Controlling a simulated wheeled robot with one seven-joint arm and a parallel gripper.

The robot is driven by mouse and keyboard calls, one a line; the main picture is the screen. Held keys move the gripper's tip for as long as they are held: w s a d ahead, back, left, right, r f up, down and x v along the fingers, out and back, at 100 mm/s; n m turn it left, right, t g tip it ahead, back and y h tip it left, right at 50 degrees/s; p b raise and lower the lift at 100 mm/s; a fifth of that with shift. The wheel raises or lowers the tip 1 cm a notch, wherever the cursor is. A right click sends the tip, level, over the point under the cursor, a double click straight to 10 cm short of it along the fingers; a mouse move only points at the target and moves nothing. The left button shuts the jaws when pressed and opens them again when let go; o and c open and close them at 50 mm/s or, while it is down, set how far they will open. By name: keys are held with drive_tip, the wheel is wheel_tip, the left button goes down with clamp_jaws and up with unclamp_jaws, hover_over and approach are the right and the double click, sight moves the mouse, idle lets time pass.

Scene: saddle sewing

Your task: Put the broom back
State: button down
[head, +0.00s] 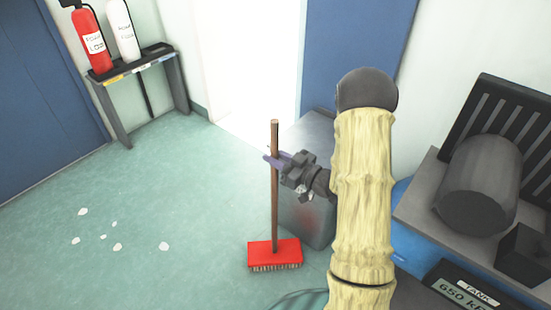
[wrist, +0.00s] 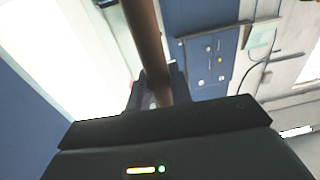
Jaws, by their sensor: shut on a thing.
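The broom has a brown wooden handle (head: 275,205) and a red head (head: 275,252) with pale bristles. It stands upright in the head view, bristles down, at or close to the green floor; I cannot tell whether they touch. My gripper (head: 274,160) is shut on the upper part of the handle. In the wrist view the handle (wrist: 143,40) runs down between the two dark fingers (wrist: 157,92). The broom head is out of the wrist view.
A grey metal box (head: 310,215) stands right behind the broom. White scraps (head: 117,246) lie on the open floor (head: 170,200) to the left. A rack (head: 130,66) with red and white extinguishers stands at the back left. A grey bench with a cylinder (head: 480,180) is at the right.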

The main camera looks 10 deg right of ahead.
drive_tip(key=shift+a, duration=0.1)
drive_tip(key=c, duration=1.3)
unclamp_jaws()
drive_tip(key=shift+o, duration=0.2)
drive_tip(key=shift+r, duration=0.15)
drive_tip(key=p+v, duration=0.2)
drive_tip(key=v, duration=1)
drive_tip(key=shift+p, duration=0.3)
